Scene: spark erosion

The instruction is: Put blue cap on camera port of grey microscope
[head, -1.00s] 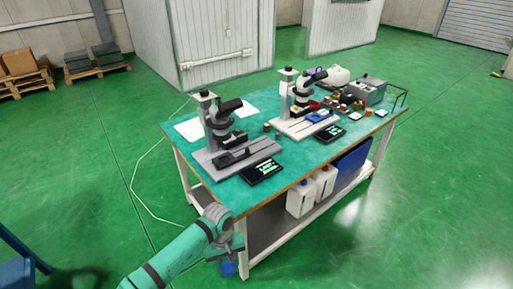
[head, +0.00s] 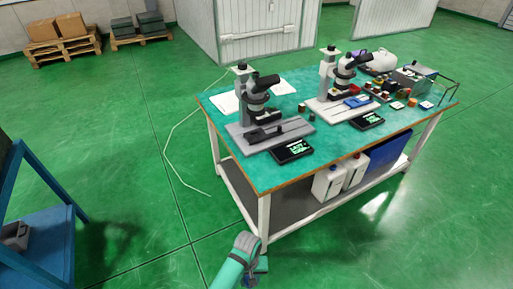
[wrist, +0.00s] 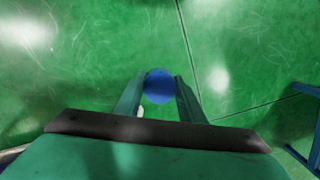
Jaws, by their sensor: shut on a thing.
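The blue cap (wrist: 159,86) is held between the two fingers of my gripper (wrist: 159,92) in the wrist view, over the green floor. In the head view my arm is low at the bottom middle, in front of the table's near corner, and a little blue shows at my gripper (head: 256,266). The grey microscope (head: 259,110) stands upright on the left part of the teal table, apart from my gripper. Its camera port is too small to make out surely; a dark piece (head: 241,66) tops its column.
The teal table (head: 225,158) has a second, whiter microscope (head: 336,85), a tablet (head: 292,151) and several small parts at the right. White canisters (head: 328,183) and a blue bin (head: 388,152) sit on its lower shelf. A blue bench (head: 35,225) stands at left. Floor between is clear.

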